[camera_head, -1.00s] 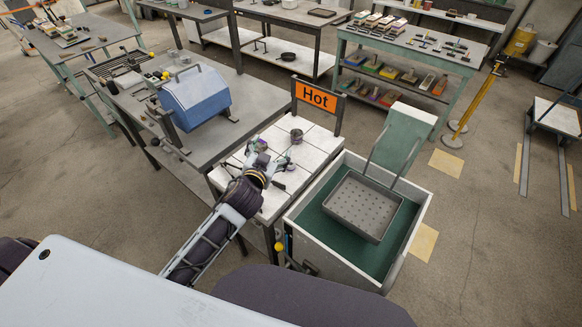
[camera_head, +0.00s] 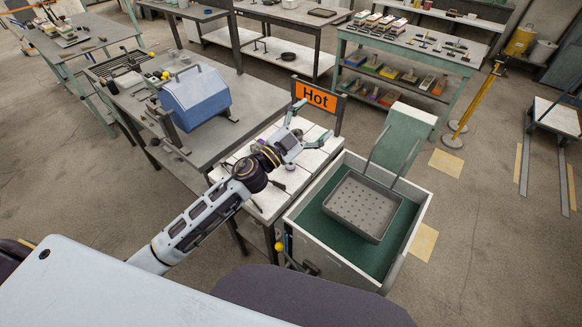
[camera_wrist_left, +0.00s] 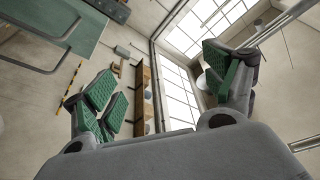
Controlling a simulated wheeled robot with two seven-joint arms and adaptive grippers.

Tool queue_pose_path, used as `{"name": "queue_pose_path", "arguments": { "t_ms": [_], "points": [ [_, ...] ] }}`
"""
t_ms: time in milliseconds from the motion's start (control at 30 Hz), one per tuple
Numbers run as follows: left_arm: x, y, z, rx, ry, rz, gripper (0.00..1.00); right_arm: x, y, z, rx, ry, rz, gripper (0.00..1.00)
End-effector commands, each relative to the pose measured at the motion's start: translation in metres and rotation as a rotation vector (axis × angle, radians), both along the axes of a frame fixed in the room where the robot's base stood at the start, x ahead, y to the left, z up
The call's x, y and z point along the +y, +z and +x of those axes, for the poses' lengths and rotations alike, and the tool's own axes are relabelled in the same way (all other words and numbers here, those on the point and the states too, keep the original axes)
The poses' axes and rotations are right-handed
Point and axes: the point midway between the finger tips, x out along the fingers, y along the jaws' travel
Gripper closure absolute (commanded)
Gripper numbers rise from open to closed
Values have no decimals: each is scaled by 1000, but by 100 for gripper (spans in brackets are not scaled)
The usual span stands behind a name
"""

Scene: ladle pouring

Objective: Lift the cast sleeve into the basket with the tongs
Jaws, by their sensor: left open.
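My left gripper (camera_head: 306,128) is open over the far part of the white-tiled bench top, just in front of the orange sign. In the left wrist view its green-padded fingers (camera_wrist_left: 165,88) are wide apart with nothing between them. A small dark round piece, perhaps the cast sleeve (camera_head: 297,133), shows partly between the fingers; I cannot tell if they touch it. The grey perforated basket (camera_head: 362,205) with its raised handle sits in the green-lined tank (camera_head: 415,225). I cannot make out the tongs clearly; a small dark item (camera_head: 279,186) lies on the tiles. My right gripper is out of view.
The orange "Hot" sign (camera_head: 316,97) stands at the bench's back edge, close beyond my gripper. A blue domed box (camera_head: 195,98) is on the grey table at left. The tank's pale green lid (camera_head: 407,135) stands open behind the basket. Near tiles (camera_head: 268,203) look mostly clear.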

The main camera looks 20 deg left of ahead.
Motion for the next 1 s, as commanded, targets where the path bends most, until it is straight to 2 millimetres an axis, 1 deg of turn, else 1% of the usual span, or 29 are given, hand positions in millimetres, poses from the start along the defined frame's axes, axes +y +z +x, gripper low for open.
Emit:
{"name": "queue_pose_path", "arguments": {
  "t_ms": [100,267,500,767,1000],
  "points": [
    [-14,2,-3,-32,-81,52,15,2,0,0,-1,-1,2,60],
    [-31,-1,-9,-59,-190,124,15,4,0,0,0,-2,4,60],
    [-50,-16,-19,-68,-350,250,15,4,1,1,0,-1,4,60],
    [-59,-43,-29,-34,-505,406,15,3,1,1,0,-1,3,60],
    [-52,-74,-35,37,-626,565,15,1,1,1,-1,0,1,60]
  ]
}}
